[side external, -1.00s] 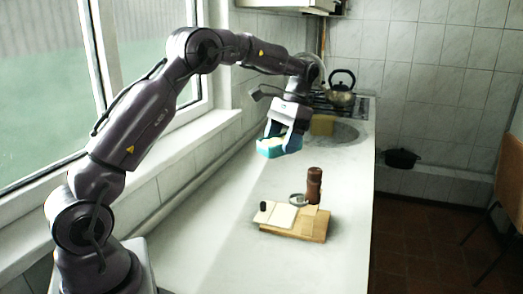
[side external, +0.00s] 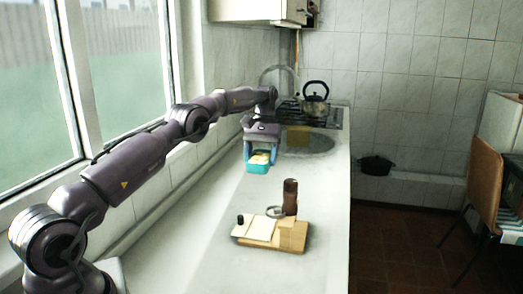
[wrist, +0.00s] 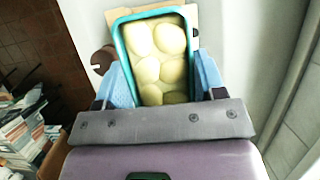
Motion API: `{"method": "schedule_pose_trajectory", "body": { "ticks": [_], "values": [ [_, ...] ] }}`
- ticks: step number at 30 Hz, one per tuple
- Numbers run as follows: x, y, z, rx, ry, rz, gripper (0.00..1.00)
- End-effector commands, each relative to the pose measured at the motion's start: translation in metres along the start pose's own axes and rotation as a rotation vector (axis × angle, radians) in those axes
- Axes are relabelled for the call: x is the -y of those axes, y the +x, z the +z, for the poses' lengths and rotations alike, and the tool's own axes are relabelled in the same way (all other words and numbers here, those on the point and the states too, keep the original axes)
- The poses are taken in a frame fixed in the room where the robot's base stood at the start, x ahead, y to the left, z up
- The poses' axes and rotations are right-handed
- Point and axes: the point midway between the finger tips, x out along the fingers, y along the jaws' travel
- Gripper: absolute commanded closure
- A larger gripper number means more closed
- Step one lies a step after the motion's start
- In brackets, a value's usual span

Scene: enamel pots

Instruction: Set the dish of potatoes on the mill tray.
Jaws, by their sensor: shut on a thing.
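The dish of potatoes (side external: 257,168) is a small teal dish with pale yellow potatoes. My gripper (side external: 261,153) is shut on it, one finger at each side, and holds it above the counter. In the wrist view the dish (wrist: 120,48) shows several round potatoes inside its teal rim, between my blue fingers. The mill tray (side external: 291,245) is a wooden board on the counter, nearer the camera than the dish. A brown mill (side external: 291,197) stands upright on it. In the wrist view, part of the board shows beyond the dish, and the brown mill shows at left.
On the tray are a pale flat piece (side external: 261,228), a small black-topped item (side external: 240,219) and a ring-shaped item (side external: 275,211). A kettle (side external: 315,97) stands on the stove at the back. The counter (side external: 200,245) around the tray is clear. A window lines the left.

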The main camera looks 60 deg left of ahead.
Motion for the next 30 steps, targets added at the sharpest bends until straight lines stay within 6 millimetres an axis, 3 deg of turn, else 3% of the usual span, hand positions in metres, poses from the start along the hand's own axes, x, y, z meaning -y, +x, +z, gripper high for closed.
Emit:
{"method": "schedule_pose_trajectory", "body": {
  "ticks": [16, 30],
  "values": [
    [0.0, 0.113, -0.046, 0.001, 0.002, -0.002, 0.67],
    [0.0, 0.15, -0.062, -0.001, 0.003, -0.001, 0.67]
  ]
}}
